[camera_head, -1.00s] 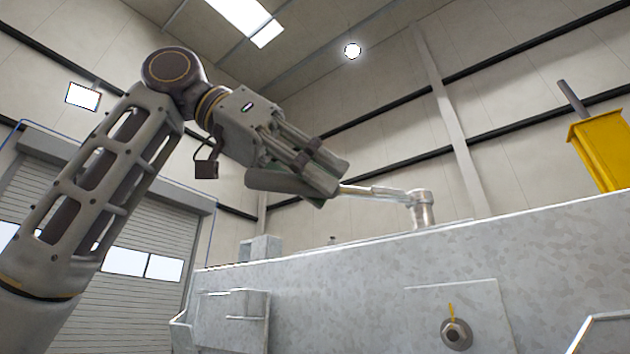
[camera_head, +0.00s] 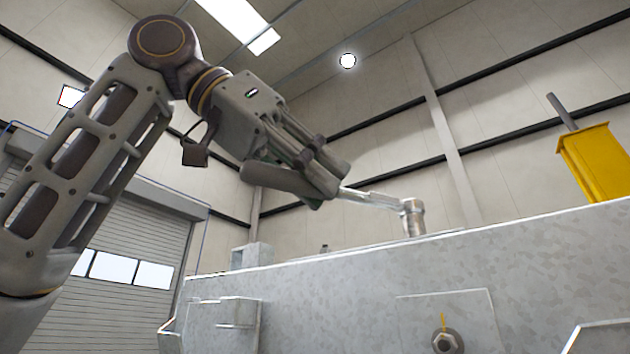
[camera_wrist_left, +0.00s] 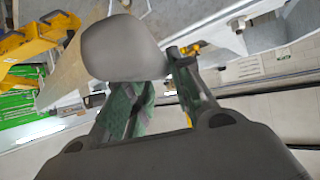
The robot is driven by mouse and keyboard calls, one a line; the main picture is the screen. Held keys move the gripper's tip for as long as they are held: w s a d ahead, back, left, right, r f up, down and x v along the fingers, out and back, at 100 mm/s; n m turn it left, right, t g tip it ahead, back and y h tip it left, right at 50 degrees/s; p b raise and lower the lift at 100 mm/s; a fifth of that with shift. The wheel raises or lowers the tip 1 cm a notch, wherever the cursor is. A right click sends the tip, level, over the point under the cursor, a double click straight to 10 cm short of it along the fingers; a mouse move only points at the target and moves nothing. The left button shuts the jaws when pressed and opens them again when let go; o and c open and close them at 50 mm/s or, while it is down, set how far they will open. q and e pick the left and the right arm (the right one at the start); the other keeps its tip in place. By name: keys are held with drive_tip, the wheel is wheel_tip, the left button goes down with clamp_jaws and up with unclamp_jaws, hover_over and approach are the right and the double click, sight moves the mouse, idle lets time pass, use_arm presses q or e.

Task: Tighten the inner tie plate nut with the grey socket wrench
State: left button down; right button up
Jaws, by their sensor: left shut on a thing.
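My left gripper (camera_head: 318,178) is shut on the handle of the grey socket wrench (camera_head: 370,197). The wrench points right from the fingers, and its upright socket end (camera_head: 412,217) stands at the top edge of the galvanized trailer frame wall (camera_head: 330,280). The socket's lower end is hidden behind that edge, so I cannot tell whether it sits on a nut. A nut with a yellow mark (camera_head: 446,342) shows on a plate on the wall's near face, below the socket. In the left wrist view a grey rounded part (camera_wrist_left: 125,48) covers much of the area between the fingers.
A yellow post-like part (camera_head: 597,160) stands beyond the wall at the right. A bracket (camera_head: 238,312) sticks out at the wall's left end. A roller door (camera_head: 130,270) is behind at the left. The air above the wall is open.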

use_arm(q)
drive_tip(key=shift+w+a+r+m+g+p, duration=0.15)
drive_tip(key=shift+w+m+g+p, duration=0.15)
drive_tip(key=shift+p, duration=0.15)
drive_tip(key=shift+w+a+m+g+h+p, duration=0.3)
drive_tip(key=shift+w+m+g+p, duration=0.2)
drive_tip(key=shift+w+m+p, duration=0.2)
drive_tip(key=shift+w+m+g+p, duration=0.3)
drive_tip(key=shift+w+g+p, duration=0.15)
drive_tip(key=shift+p, duration=0.2)
drive_tip(key=shift+w+a+m+g+p, duration=0.2)
drive_tip(key=shift+w+m+g+p, duration=0.35)
drive_tip(key=shift+p, duration=0.25)
